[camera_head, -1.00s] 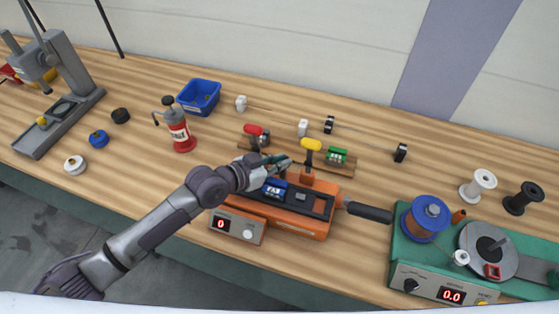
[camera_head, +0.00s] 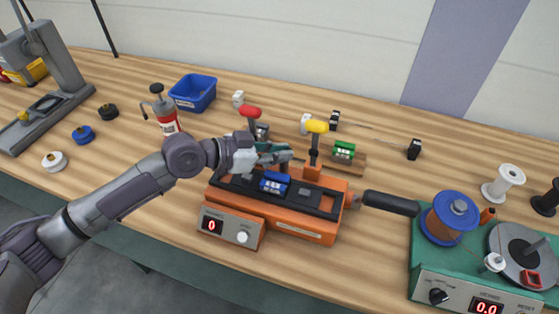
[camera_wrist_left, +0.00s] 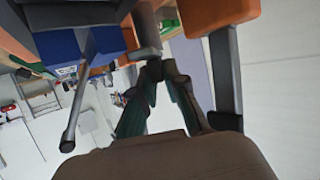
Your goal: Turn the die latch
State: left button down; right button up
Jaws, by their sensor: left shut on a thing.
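The orange machine (camera_head: 300,231) stands mid-bench with a blue block (camera_head: 273,182) in its dark bed. A lever with a yellow grip (camera_head: 317,127) stands upright on its orange block, on a dark stem. My left gripper (camera_head: 291,157) is above the bed, just behind the blue block and left of this stem. In the left wrist view its fingers (camera_wrist_left: 155,72) close together at the end of a grey cylindrical part (camera_wrist_left: 147,32). The blue block (camera_wrist_left: 82,46) is left of them, orange parts (camera_wrist_left: 218,14) right. Which part is the die latch is not clear. My right gripper is not in view.
A red-gripped tool (camera_head: 250,112) and a green block (camera_head: 344,151) stand behind the machine. A black handle (camera_head: 390,203) sticks out right, towards the green winder (camera_head: 425,265).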

pick_arm(q)
jog(key=c, duration=1.2)
grip_release()
